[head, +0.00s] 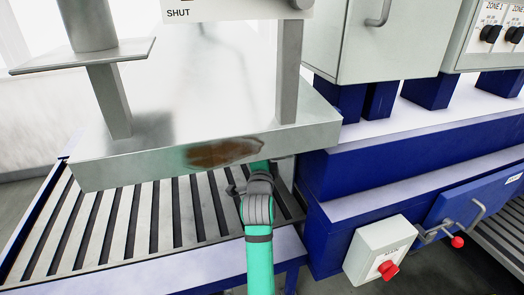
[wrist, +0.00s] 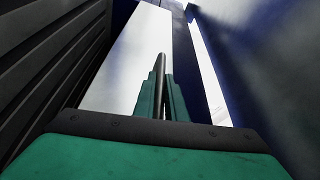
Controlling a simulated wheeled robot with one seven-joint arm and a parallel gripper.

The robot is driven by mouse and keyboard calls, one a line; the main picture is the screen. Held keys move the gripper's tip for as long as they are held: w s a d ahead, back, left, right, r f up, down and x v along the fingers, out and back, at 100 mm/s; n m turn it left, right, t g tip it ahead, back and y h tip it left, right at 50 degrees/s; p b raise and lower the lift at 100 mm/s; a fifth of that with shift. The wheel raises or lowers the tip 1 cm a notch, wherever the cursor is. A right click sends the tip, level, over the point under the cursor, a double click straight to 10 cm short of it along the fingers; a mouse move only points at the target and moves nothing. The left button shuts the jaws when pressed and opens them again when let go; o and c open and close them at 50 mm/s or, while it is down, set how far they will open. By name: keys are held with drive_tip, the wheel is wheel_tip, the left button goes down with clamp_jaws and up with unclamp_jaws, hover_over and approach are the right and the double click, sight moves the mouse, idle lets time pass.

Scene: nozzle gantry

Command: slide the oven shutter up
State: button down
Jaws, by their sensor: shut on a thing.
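My gripper (wrist: 161,88) is shut on a thin grey bar (wrist: 160,62) in the wrist view, its teal fingers on either side of it. A pale flat panel (wrist: 115,75) stands behind the bar; I cannot tell for sure that it is the oven shutter or that the bar is its handle. In the head view my arm reaches up to the front edge of a metal hood (head: 130,165), and the hood hides my fingers and what they hold. A "SHUT" label (head: 215,12) shows at the top of the head view.
The slatted conveyor (head: 120,225) runs under the hood, left of my arm. Blue machine housing (head: 390,160) stands close on the right, with a grey switch box (head: 378,248) and a red-knobbed lever (head: 456,241). Dark ribbed and blue walls crowd the wrist view.

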drive_tip(key=c, duration=1.8)
unclamp_jaws()
drive_tip(key=shift+d, duration=0.4)
drive_tip(key=shift+a, duration=0.25)
